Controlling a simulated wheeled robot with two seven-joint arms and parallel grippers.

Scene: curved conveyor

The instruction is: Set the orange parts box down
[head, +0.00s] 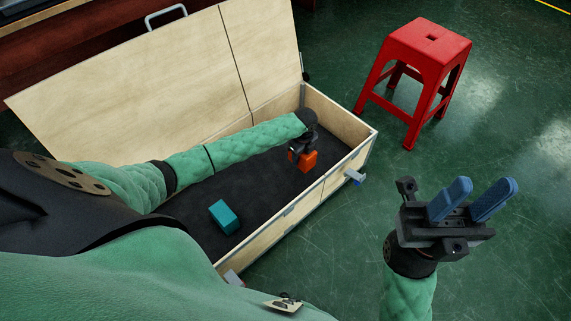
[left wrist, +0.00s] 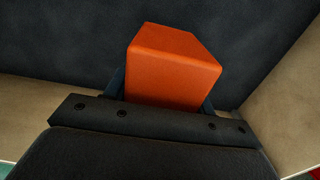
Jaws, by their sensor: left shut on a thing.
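The orange parts box (head: 309,160) is inside the open wooden case, near its right end. My left gripper (head: 302,152) is shut on it from above. In the left wrist view the orange box (left wrist: 170,65) sits between the fingers, over the dark lining and close to the case's pale walls. I cannot tell whether its underside touches the floor of the case. My right gripper (head: 470,200) has two blue fingers spread apart, empty, outside the case at the lower right.
The wooden case (head: 345,160) has a dark lining and a raised lid (head: 170,80) behind my left arm. A teal box (head: 224,217) lies inside, left of the orange one. A red stool (head: 425,50) stands on the green floor beyond the case.

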